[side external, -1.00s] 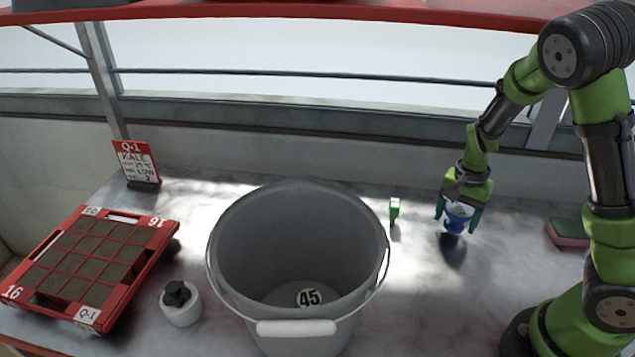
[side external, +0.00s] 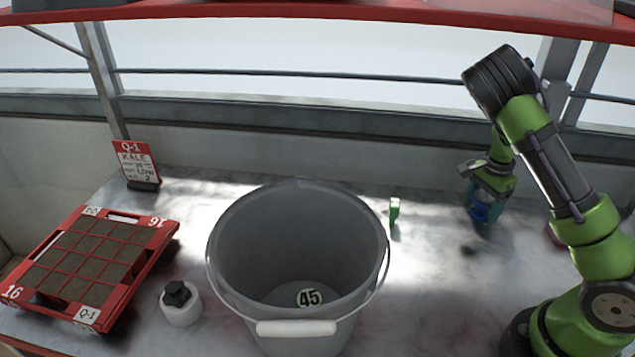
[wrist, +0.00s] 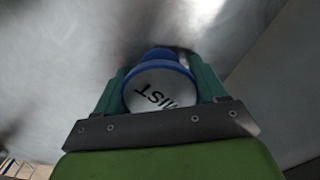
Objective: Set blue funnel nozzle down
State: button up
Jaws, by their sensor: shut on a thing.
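My gripper (side external: 489,200) is shut on the blue funnel nozzle (side external: 482,213) over the right part of the bench, toward the back. In the wrist view, the nozzle (wrist: 158,88) sits between the two teal fingers, with its blue rim and a white face lettered "MIST" turned to the camera. A dark shadow lies on the bench below and left of the nozzle, so it appears held a little above the surface. The exact gap cannot be told.
A large grey bucket (side external: 225,225) marked 45 stands in the middle. A small green item (side external: 394,210) stands right of it. A red tray (side external: 150,262), a white bottle with a black cap (side external: 181,308) and a Q-1 sign (side external: 136,165) are at left. The bench around the nozzle is clear.

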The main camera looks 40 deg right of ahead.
aim_at(485, 197)
jog(key=o, duration=1)
jog(key=shift+f, duration=0.1)
jog(key=shift+r, duration=2.9)
